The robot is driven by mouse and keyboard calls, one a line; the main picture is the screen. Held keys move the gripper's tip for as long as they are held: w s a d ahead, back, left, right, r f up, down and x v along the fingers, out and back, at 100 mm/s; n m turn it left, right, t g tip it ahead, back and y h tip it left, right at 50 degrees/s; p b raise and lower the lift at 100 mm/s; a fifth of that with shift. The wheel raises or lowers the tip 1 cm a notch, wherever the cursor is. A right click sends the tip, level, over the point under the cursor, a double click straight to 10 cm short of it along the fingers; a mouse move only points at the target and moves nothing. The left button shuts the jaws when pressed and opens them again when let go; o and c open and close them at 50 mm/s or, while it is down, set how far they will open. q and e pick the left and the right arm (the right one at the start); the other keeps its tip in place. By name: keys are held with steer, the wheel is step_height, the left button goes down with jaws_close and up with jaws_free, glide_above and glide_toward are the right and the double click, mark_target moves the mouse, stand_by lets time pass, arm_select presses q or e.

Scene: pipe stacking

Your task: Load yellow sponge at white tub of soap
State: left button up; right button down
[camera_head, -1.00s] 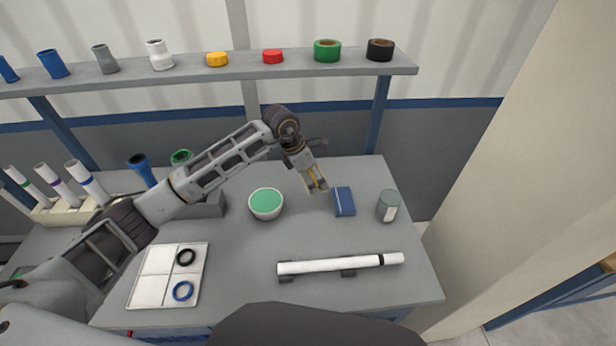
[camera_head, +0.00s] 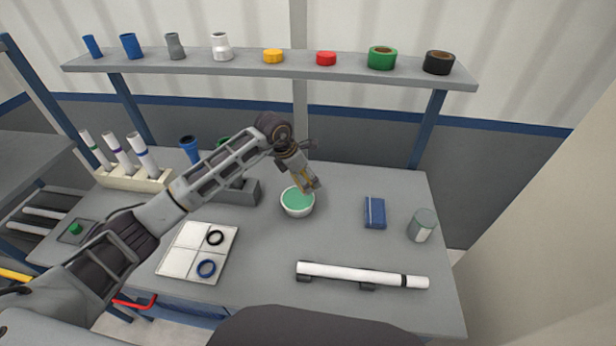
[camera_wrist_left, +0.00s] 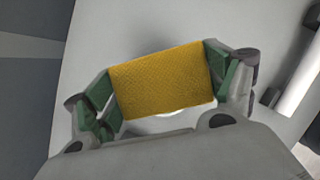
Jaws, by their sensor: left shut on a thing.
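My left gripper (camera_head: 308,186) is shut on the yellow sponge, which shows clearly between its fingers in the left wrist view (camera_wrist_left: 162,80). In the head view the sponge is small and mostly hidden by the fingers. The white tub of soap (camera_head: 297,211), a round bowl with green content, stands on the table. The gripper is over the back right part of the tub. In the left wrist view the tub's white rim (camera_wrist_left: 178,112) shows partly below the sponge, and the rest is hidden. Whether the sponge touches the soap I cannot tell. My right gripper is not in view.
A blue box (camera_head: 375,212) and a grey can (camera_head: 422,225) stand to the right. A white pipe (camera_head: 362,275) lies on supports in front. A white tray (camera_head: 190,262) with black and blue rings is at front left. A shelf (camera_head: 260,70) runs behind.

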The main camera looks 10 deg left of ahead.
arm_select(q)
steer(key=shift+a+f+n, duration=0.2)
steer(key=shift+a+n, duration=0.3)
steer(key=shift+a, duration=0.5)
steer(key=shift+a+f, duration=0.1)
steer(key=shift+a, duration=0.1)
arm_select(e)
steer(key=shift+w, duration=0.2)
arm_select(q)
steer(key=shift+s+n+t, duration=0.1)
steer(key=shift+n+t, duration=0.2)
steer(key=shift+y, duration=0.3)
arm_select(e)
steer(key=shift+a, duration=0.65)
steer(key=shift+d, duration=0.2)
